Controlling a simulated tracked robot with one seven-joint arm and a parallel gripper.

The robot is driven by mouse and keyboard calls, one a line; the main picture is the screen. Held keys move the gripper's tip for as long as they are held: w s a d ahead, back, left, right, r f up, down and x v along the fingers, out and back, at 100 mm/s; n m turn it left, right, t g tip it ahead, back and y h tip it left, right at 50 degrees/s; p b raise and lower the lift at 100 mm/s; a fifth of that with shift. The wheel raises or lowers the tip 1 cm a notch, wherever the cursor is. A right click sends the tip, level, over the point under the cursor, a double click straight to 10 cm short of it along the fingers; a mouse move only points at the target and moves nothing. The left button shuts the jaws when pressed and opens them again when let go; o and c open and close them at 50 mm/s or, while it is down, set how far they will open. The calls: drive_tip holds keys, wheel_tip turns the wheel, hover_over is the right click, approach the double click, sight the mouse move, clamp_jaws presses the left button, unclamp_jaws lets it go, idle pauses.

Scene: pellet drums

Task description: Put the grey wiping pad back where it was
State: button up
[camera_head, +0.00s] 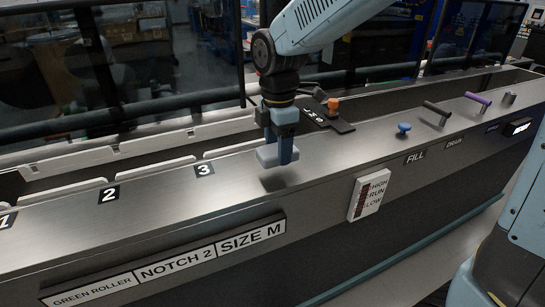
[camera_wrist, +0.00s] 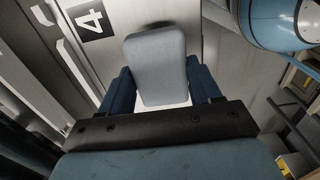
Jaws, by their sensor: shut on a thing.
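The grey wiping pad (camera_head: 267,156) is a light grey block with rounded corners. My gripper (camera_head: 281,154) is shut on it and holds it above the metal ledge (camera_head: 230,190), with a shadow below. In the wrist view the pad (camera_wrist: 160,65) sits between the two blue fingers of my gripper (camera_wrist: 163,85). Part of the pad is hidden behind the fingers in the head view.
Labels 2 (camera_head: 109,194) and 3 (camera_head: 204,169) mark notches along the ledge; a label 4 (camera_wrist: 91,20) shows in the wrist view. A black plate with an orange knob (camera_head: 333,103) lies behind my gripper. A blue knob (camera_head: 404,128) and several levers stand to the right.

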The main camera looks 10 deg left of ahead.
sight(276, 147)
drive_tip(key=shift+w+a+f, duration=0.2)
drive_tip(key=shift+w+f, duration=0.05)
drive_tip(key=shift+f, duration=1.6)
drive_tip(key=o, duration=1.1)
drive_tip(key=shift+f, duration=0.1)
wheel_tip(276, 147, up, 12)
drive_tip(key=shift+r, duration=0.15)
drive_tip(key=shift+d, duration=0.15)
